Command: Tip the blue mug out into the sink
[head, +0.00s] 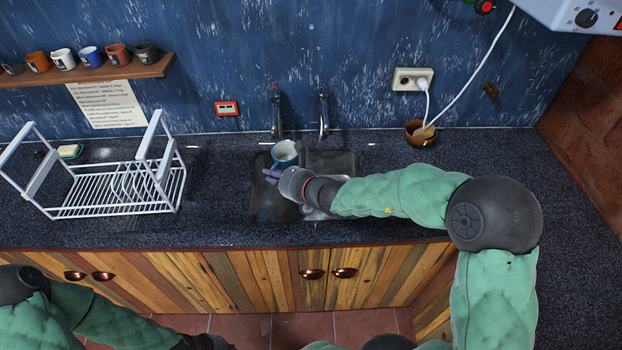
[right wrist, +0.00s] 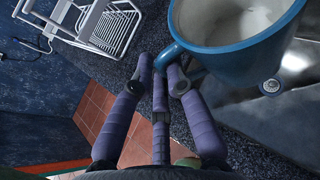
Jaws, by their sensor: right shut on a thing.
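The blue mug (head: 286,150) is over the back of the dark sink (head: 262,205), its pale inside facing the head camera. In the right wrist view the mug (right wrist: 228,58) is close up, with its mouth and pale inside showing. I cannot tell whether anything is in it. My right gripper (head: 272,177) is shut on the mug at its handle side; its purple fingers (right wrist: 162,72) meet there in the right wrist view. The sink's drain (right wrist: 270,86) shows below the mug. My left arm is low at the left, and its gripper is out of view.
A white dish rack (head: 110,190) stands on the counter left of the sink. Two taps (head: 276,110) rise behind the sink. A brown bowl (head: 420,132) sits at the right under a socket (head: 411,79). A shelf (head: 90,76) holds several mugs. The counter's front left is clear.

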